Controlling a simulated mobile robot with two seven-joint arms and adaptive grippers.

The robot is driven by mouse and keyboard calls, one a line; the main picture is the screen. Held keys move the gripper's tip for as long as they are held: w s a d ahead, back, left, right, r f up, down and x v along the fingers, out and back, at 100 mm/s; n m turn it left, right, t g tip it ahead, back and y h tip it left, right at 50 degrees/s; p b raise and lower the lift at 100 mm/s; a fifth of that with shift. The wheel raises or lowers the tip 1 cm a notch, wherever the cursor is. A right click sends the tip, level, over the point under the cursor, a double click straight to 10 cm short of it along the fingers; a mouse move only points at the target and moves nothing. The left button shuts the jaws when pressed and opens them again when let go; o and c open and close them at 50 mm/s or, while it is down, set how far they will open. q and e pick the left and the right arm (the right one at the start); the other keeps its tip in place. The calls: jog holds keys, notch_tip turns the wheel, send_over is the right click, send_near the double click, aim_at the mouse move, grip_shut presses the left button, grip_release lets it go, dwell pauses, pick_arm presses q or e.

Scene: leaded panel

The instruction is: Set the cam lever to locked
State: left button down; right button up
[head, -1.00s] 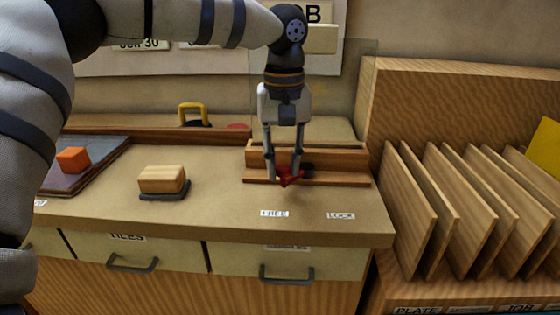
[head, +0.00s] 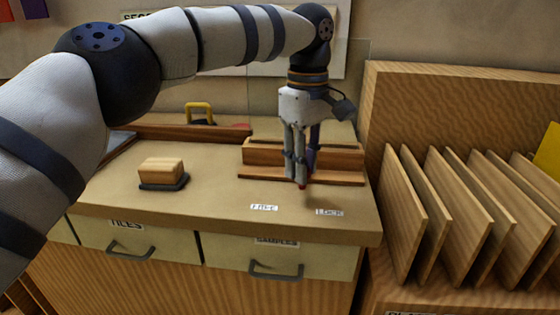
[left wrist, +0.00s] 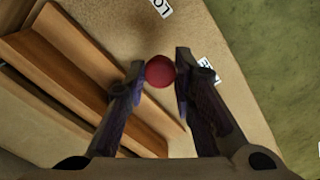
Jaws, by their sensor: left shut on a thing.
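The cam lever's red knob (left wrist: 160,71) sits between the two fingertips of my left gripper (left wrist: 160,75) in the left wrist view. In the head view my left gripper (head: 301,180) points down at the front edge of the wooden rail, and only a bit of red shows at its tips. The gripper is shut on the knob. The lever's arm and pivot are hidden by the fingers. A FREE label (head: 264,207) lies on the bench in front and to the left, and a LOCK label (head: 329,212) in front and to the right. My right gripper is not in view.
The wooden rail (head: 258,158) stands behind the gripper on the bench top (head: 220,207). A wooden block on a dark base (head: 161,172) sits to the left. A rack of upright wooden boards (head: 400,205) stands at the right. The bench front between is clear.

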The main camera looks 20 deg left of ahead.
pick_arm(q)
jog(key=d+n, duration=0.1)
jog(key=w+d+n, duration=0.1)
jog(key=n, duration=0.1)
jog(key=shift+w+d+r+n, duration=0.1)
jog(key=shift+w+d+n, duration=0.25)
jog(key=shift+n, duration=0.45)
jog(key=shift+w+d+n, duration=0.3)
jog(key=shift+d+n, duration=0.05)
jog(key=shift+n, duration=0.45)
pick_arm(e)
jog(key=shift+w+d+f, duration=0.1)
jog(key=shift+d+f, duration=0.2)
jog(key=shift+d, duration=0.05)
pick_arm(q)
jog(key=c, duration=1.3)
grip_release()
jog(key=shift+c, duration=0.2)
